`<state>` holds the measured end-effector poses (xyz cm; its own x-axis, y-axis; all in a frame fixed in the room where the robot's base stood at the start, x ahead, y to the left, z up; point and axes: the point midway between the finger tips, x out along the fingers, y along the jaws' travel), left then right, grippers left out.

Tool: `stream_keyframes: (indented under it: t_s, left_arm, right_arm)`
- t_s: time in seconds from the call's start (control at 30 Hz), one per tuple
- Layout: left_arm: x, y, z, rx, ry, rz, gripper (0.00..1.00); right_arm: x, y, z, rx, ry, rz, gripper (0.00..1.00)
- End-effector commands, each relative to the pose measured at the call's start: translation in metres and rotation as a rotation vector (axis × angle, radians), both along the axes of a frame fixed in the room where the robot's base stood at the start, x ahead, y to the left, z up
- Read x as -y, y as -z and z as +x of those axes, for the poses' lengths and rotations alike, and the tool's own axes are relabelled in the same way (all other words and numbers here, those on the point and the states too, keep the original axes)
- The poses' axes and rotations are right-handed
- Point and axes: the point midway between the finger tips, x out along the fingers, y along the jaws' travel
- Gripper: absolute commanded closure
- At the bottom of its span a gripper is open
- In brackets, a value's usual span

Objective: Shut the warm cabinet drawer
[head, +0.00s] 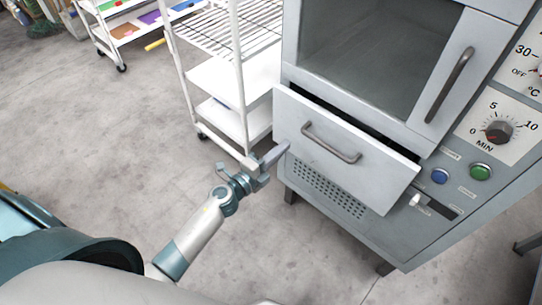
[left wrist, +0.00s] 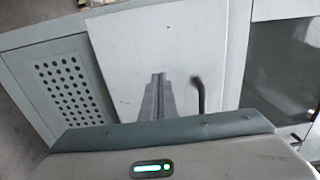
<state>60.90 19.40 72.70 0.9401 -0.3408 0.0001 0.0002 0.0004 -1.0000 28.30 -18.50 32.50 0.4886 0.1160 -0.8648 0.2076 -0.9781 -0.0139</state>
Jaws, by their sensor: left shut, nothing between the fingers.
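The warm cabinet (head: 440,165) stands at the right in the head view. Its grey drawer (head: 350,178) is partly open, its front standing out from the body with a dark gap along the top. The drawer has a dark bar handle (head: 330,143). My left gripper (head: 283,149) is shut and empty, with its fingertips at the left edge of the drawer front. In the left wrist view the shut fingers (left wrist: 159,98) point at the drawer front (left wrist: 140,50), beside the handle (left wrist: 200,95). I cannot tell whether they touch it. My right gripper is out of view.
A white wire-shelf cart (head: 225,85) stands just left of the cabinet. Another cart with coloured items (head: 125,20) is farther back. The cabinet has a dial (head: 498,132), a blue button (head: 439,176) and a green button (head: 480,172). The floor (head: 100,130) at left is clear.

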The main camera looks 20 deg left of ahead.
Motion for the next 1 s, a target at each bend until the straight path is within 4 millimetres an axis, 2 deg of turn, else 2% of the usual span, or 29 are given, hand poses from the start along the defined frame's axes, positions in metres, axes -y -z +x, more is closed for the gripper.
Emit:
stream_keyframes:
  t_s: [0.1,0.3,0.83,1.0]
  left_arm:
    - [0.007,-0.001,0.019,0.000,-0.001,-0.002,1.00]
    - [0.014,-0.001,0.039,0.001,0.000,-0.001,1.00]
    - [0.017,0.000,0.046,0.000,0.001,-0.001,1.00]
    - [0.023,0.000,0.062,0.002,0.000,-0.001,1.00]
  right_arm:
    - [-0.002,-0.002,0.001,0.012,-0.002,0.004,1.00]
    - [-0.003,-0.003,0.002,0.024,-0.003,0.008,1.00]
    - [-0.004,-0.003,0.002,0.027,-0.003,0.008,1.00]
    - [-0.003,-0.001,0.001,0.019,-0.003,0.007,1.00]
